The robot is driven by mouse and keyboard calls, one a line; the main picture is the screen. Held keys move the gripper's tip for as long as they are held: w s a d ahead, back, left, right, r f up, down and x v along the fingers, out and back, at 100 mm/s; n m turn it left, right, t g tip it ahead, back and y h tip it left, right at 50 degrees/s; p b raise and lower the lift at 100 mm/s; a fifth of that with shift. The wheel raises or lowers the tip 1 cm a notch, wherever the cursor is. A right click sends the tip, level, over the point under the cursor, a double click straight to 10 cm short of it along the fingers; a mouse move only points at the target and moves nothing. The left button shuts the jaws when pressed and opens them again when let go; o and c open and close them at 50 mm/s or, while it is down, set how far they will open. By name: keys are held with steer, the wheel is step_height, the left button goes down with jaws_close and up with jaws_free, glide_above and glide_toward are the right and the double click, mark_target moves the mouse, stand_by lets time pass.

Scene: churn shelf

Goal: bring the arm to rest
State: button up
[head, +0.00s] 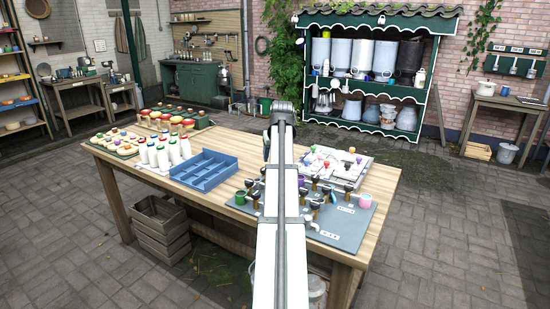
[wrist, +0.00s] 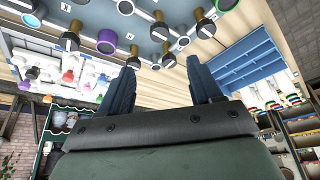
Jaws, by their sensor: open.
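My arm stretches forward over the wooden table (head: 378,183) in the head view. Its gripper end is hidden behind the arm there. In the wrist view my gripper (wrist: 160,78) shows two dark blue fingers spread well apart, with nothing between them. The fingers point toward the table, near the edge of a grey board (head: 345,222) with dark-handled taps and coloured cups. In the wrist view the board (wrist: 175,12) lies beyond the fingertips. I cannot tell the exact height of the gripper above the table.
A blue divided tray (head: 204,172) and several white bottles (head: 165,155) stand left of my arm. A white board (head: 335,168) with coloured pieces lies at the right. A wooden crate (head: 160,228) stands on the paving at the front left. A green shelf with churns (head: 365,85) stands behind.

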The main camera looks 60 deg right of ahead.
stand_by(0.4)
steer(key=w+a+f+n+y, duration=0.1)
steer(key=w+a+f+n, duration=0.1)
steer(key=w+a+f, duration=0.75)
steer(key=w+a+f+n+y, duration=0.1)
steer(key=w+a+f, duration=0.75)
steer(key=a, duration=0.65)
steer(key=s+a+f+n+g, duration=0.1)
steer(key=a+f, duration=0.5)
steer(key=a, duration=0.4)
steer(key=s+a+f+n+y, duration=0.1)
steer(key=a+f+n, duration=0.1)
steer(key=a+f, duration=0.7)
steer(key=s+a+f+n+g, duration=0.1)
steer(key=a+f, duration=0.3)
steer(key=a, duration=0.8)
steer(key=s+a+f+n+g, duration=0.1)
steer(key=s+a+f, duration=0.25)
steer(key=a, duration=0.25)
steer(key=s+a+f+n, duration=0.1)
steer(key=s+a+f, duration=0.25)
steer(key=a, duration=0.35)
steer(key=s+f+g, duration=0.3)
steer(key=s+f, duration=0.7)
steer(key=s, duration=0.4)
steer(key=s+f+g, duration=0.4)
steer(key=s+f, duration=0.6)
steer(key=s, duration=0.5)
steer(key=shift+d, duration=0.35)
